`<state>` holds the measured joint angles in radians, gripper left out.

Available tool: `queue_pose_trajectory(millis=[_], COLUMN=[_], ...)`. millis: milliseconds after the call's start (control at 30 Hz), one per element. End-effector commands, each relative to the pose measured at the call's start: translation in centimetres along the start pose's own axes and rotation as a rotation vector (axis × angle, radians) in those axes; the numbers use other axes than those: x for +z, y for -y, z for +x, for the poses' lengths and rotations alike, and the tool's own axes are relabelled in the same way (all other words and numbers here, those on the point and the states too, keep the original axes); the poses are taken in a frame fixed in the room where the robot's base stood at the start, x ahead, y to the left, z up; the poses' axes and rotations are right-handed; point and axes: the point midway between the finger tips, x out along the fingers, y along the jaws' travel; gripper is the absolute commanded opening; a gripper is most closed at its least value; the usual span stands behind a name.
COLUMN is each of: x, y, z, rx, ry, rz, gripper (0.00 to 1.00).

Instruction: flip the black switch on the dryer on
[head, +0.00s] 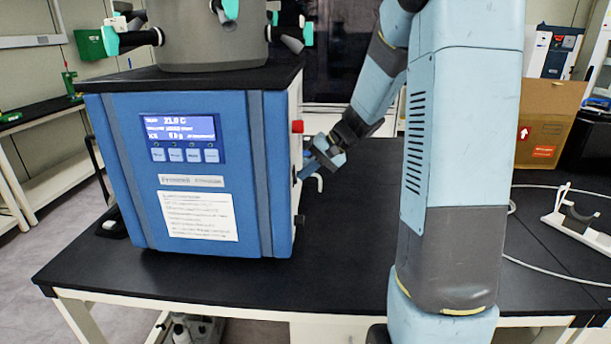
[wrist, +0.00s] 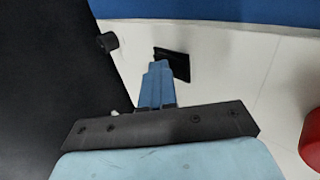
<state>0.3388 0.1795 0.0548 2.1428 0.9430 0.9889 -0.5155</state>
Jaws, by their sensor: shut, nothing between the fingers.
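The dryer (head: 150,212) has a blue front with a lit display and stands on the black bench. My gripper (head: 308,170) is at the dryer's right side, fingers pointing at that side panel. In the wrist view, the black switch (wrist: 176,66) is a dark rectangle on the white side panel. My gripper's blue fingers (wrist: 158,66) are shut with nothing between them. Their tips overlap the switch's left edge in the picture; whether they touch it I cannot tell.
A red knob (head: 297,126) sits on the dryer's right side above my gripper; it also shows in the wrist view (wrist: 312,142). A small black knob (wrist: 107,42) protrudes left of the switch. A cardboard box (head: 552,115) stands farther right.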

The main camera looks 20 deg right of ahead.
Motion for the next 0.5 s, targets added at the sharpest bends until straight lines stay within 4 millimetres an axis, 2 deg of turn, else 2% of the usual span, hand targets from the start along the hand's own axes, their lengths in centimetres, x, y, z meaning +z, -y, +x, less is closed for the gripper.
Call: queue_pose_trajectory(millis=[333, 500], x=[0.01, -0.11], y=[0.33, -0.25], z=[-0.08, -0.71], rx=[-0.003, -0.002], ry=[0.000, 0.000], rz=[-0.003, -0.002], gripper=[0.00, 0.00])
